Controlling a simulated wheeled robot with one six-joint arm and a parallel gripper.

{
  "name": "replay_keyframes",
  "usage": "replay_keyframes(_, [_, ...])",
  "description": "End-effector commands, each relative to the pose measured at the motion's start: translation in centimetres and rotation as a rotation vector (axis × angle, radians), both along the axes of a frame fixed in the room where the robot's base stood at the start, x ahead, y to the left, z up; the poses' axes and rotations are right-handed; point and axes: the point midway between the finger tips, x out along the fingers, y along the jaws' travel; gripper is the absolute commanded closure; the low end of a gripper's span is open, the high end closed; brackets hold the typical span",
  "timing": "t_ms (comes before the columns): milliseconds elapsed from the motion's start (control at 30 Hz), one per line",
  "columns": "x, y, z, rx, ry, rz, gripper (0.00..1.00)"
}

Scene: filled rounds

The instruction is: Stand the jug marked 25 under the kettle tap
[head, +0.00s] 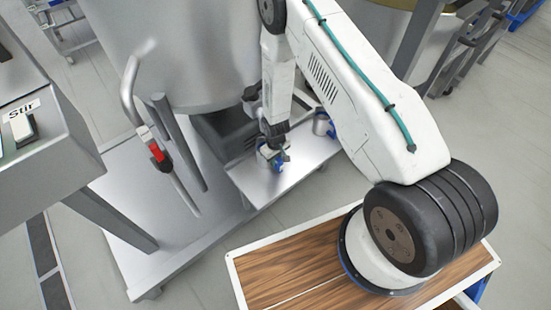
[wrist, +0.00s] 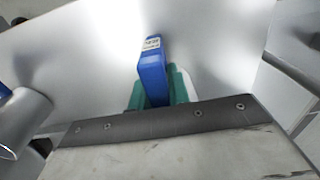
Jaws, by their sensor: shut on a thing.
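My gripper (head: 271,150) is low over the steel shelf at the foot of the kettle (head: 180,50). In the wrist view its teal fingers (wrist: 158,92) are shut on a blue jug handle (wrist: 152,75), with a small pale label on top that I cannot read. The handle also shows as blue in the head view (head: 280,164). The held jug's body is mostly hidden, and I cannot tell whether it touches the shelf. Another steel jug with a blue handle (head: 322,125) stands behind and to the right. A dark fitting (head: 251,97), perhaps the tap, is just left of my arm.
The bare shelf (head: 292,178) has free room around the gripper. A bent pipe with a red grip (head: 157,153) stands to the left. A control cabinet marked Stir (head: 45,115) is at the far left. A steel cylinder (wrist: 22,120) is at the wrist view's left.

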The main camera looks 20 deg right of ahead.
Motion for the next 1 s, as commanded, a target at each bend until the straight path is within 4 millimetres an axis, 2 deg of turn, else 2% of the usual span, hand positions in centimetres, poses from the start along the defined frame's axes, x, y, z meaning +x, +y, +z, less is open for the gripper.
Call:
replay_keyframes(33, [0.0, 0.0, 0.0, 0.0, 0.0, 0.0, 0.74])
replay_keyframes(100, [0.0, 0.0, 0.0, 0.0, 0.0, 0.0, 0.6])
replay_keyframes(467, [0.0, 0.0, 0.6, 0.0, 0.0, 0.0, 0.6])
replay_keyframes(567, [0.1, 0.0, 1.9, 0.001, -0.002, 0.0, 0.6])
replay_keyframes(900, [0.1, 0.0, 9.3, 0.0, -0.003, 0.0, 0.6])
replay_keyframes(1000, [0.1, 0.0, 11.0, 0.0, -0.003, 0.0, 0.6])
